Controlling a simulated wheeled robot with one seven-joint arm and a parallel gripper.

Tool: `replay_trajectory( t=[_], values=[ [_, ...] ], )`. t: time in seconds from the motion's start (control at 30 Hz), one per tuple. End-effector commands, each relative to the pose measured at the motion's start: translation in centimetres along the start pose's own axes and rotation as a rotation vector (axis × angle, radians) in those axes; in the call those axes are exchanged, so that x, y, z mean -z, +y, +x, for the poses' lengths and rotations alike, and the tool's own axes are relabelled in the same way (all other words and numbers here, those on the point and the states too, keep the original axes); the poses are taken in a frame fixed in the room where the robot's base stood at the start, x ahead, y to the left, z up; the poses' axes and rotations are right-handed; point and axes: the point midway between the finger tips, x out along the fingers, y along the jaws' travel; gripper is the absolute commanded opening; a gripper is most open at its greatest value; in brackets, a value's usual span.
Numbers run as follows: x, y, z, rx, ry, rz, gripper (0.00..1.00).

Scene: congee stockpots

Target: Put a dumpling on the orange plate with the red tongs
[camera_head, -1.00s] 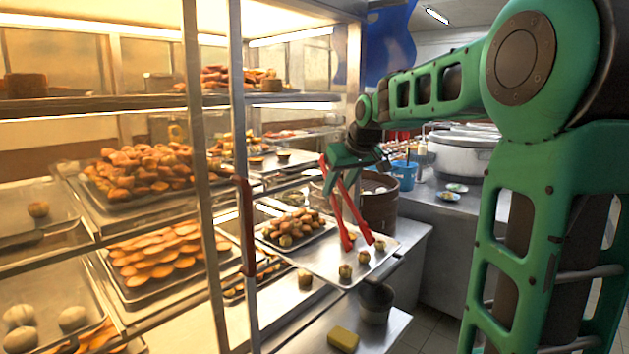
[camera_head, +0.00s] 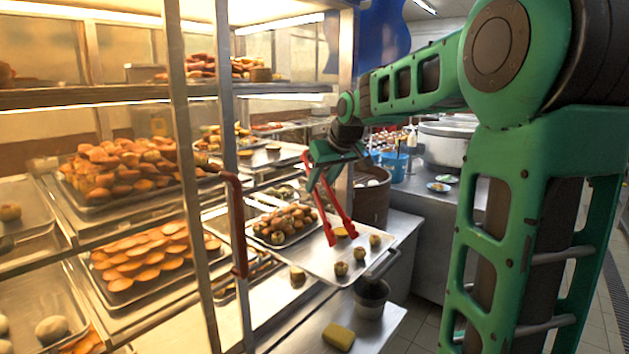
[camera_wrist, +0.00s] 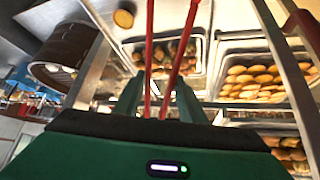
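My gripper (camera_head: 330,165) is shut on the red tongs (camera_head: 340,212), which hang down with their tips a little apart over a metal tray (camera_head: 318,262). In the wrist view the tongs (camera_wrist: 178,65) run up from my gripper (camera_wrist: 158,100), and their tips are cut off. Small round dumplings stand on the tray: a front one (camera_head: 340,268), a middle one (camera_head: 359,254) and a right one (camera_head: 375,240). Another dumpling (camera_head: 341,232) shows between the tong tips; I cannot tell if they touch it. Small plates (camera_head: 439,187) lie on the back counter; I cannot make out an orange one.
A metal rack with upright posts (camera_head: 228,150) and trays of buns (camera_head: 125,165) fills the left. A red handle (camera_head: 238,225) is on a post. A yellow sponge (camera_head: 339,336) lies on the lower counter near a dark pot (camera_head: 371,292). A stockpot (camera_head: 447,145) stands behind.

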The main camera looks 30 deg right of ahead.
Motion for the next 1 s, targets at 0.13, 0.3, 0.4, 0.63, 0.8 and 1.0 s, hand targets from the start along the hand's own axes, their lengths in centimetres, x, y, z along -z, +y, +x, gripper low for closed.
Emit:
replay_trajectory(
  t=[0.13,0.3,0.4,0.63,0.8,1.0],
  values=[
    [-0.9,0.1,1.0,0.000,-0.001,0.002,0.34],
    [-1.7,0.0,2.2,0.000,-0.001,0.002,0.34],
    [-2.3,0.0,2.9,0.000,-0.003,0.002,0.34],
    [-3.5,-0.1,4.5,0.000,-0.002,0.001,0.34],
    [-4.2,-0.3,5.6,0.000,-0.002,0.001,0.34],
    [-4.8,-0.4,6.5,0.001,-0.001,-0.001,0.34]
  ],
)
